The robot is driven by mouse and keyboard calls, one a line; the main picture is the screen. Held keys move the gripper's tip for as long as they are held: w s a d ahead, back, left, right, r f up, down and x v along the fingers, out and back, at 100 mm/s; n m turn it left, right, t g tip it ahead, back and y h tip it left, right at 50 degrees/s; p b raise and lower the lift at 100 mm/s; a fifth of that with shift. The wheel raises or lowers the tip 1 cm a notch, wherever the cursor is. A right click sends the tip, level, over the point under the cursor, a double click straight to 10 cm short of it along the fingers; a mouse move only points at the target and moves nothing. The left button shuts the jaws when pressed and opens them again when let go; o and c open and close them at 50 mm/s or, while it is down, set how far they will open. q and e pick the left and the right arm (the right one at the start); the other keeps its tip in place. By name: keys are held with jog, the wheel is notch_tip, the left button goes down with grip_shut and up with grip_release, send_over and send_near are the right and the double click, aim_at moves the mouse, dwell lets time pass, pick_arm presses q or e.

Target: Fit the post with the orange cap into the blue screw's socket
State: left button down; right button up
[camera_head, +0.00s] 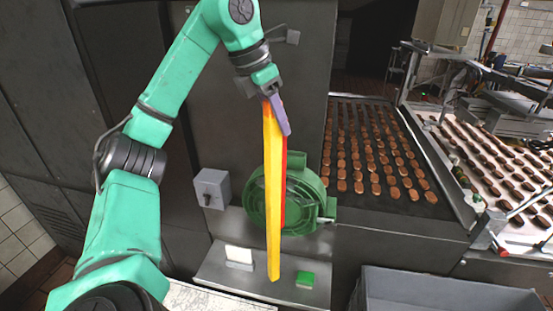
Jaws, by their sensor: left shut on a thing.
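My left gripper (269,90) is at the top middle, at the end of the green arm that comes in from the left. It is shut on the top end of a long yellow and red bar (273,190), which hangs down almost upright and tapers at its lower end. A short purple piece (280,115) shows at the bar's top; I cannot tell whether it is part of the bar. I cannot make out an orange cap. No blue screw or socket shows. My right gripper is not in view.
A green round motor-like housing (318,200) is behind the bar. A grey box (212,188) is on the dark cabinet. A metal ledge (225,272) bears a white block (239,255) and a green block (305,279). Conveyors (428,212) with brown biscuits and a grey bin (450,282) are at right.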

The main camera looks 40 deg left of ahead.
aim_at(275, 160)
pick_arm(q)
jog(key=f, duration=0.5)
jog(key=shift+s+a, duration=0.1)
jog(key=shift+s, duration=0.25)
notch_tip(275, 160, down, 4)
jog(key=shift+w+r, duration=0.1)
jog(key=shift+f, duration=0.25)
jog(key=shift+f, duration=0.2)
jog(key=c, duration=0.5)
grip_release()
